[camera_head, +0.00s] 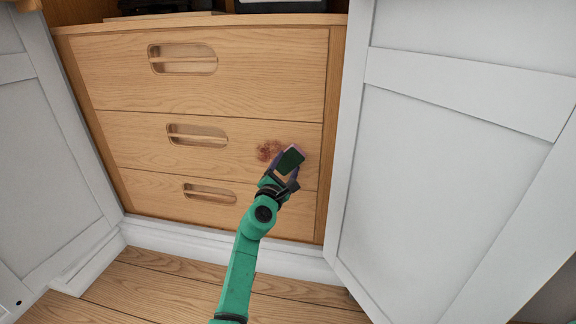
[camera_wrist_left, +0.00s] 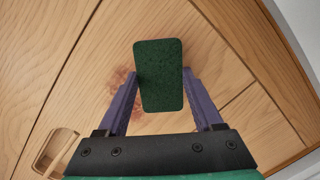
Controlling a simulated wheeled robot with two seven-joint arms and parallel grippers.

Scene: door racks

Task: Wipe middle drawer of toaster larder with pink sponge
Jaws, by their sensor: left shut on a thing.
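The larder's middle drawer (camera_head: 130,138) is a closed wooden front with an oval handle cut-out (camera_head: 197,134). A reddish-brown stain (camera_head: 268,150) marks its right part. My left gripper (camera_head: 284,172) is shut on the sponge (camera_head: 291,158), at the right side of the stain. The sponge shows a dark green face with a thin pink edge in the head view. In the left wrist view the sponge (camera_wrist_left: 159,75) sits between the two purple fingers, and the stain (camera_wrist_left: 122,88) shows to its left, partly hidden. I cannot tell whether the sponge touches the drawer. My right gripper is not in view.
The top drawer (camera_head: 255,65) and bottom drawer (camera_head: 150,186) are closed. White doors stand open at the left (camera_head: 45,150) and right (camera_head: 440,150), flanking the drawers. Dark items sit on the shelf above. The wooden floor (camera_head: 150,290) in front is clear.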

